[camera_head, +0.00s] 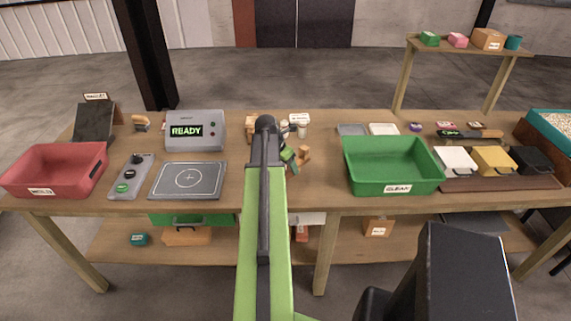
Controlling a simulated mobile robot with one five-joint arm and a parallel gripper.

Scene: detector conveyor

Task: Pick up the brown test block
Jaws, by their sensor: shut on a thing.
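My green arm reaches forward over the middle of the table (330,192), and my gripper (299,156) is at its far end, low over the tabletop. A small brown block (305,152) shows at the right side of the gripper, between or against its fingers, and the gripper is shut on it. The arm and the gripper's green parts hide some of the block. I cannot tell whether the block touches the table.
A red bin (55,170), a grey device reading READY (195,131) and a marked plate (188,180) stand left. A green CLEAN bin (393,166) stands right, with white, yellow and black containers beyond. Small items sit behind the gripper. Table is clear between gripper and green bin.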

